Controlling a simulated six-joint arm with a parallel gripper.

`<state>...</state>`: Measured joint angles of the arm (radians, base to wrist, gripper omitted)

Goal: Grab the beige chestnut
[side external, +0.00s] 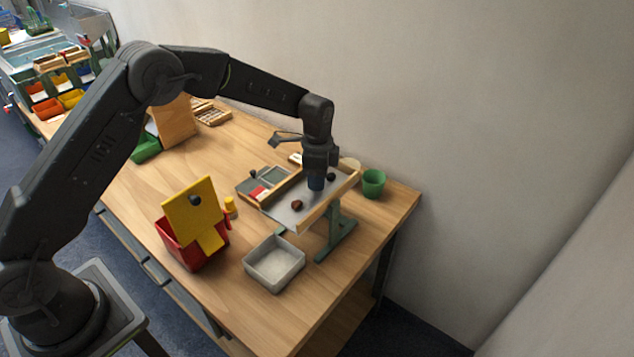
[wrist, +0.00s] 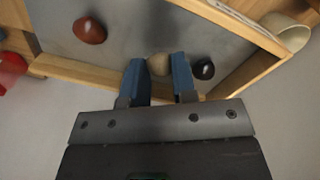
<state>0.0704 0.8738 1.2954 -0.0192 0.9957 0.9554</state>
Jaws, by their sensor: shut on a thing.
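The beige chestnut (wrist: 159,64) is between the blue fingertips of my gripper (wrist: 158,72) in the wrist view. My gripper is shut on it, low over the grey tray (wrist: 135,35) with its wooden rim. In the side view my gripper (side external: 316,184) points down onto the tray (side external: 283,212), and the beige chestnut is hidden there behind the fingers. A reddish-brown chestnut (wrist: 90,30) lies on the tray to the left of the fingers; it also shows in the side view (side external: 297,205). A black chestnut (wrist: 204,69) lies just right of the right finger, close to the wooden rim.
A green cup (side external: 373,183) stands right of the tray. A light grey bin (side external: 274,263) is in front of it. A red bin (side external: 190,250) with a yellow board (side external: 193,213) stands at the left. The tray rests on a green stand (side external: 336,237).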

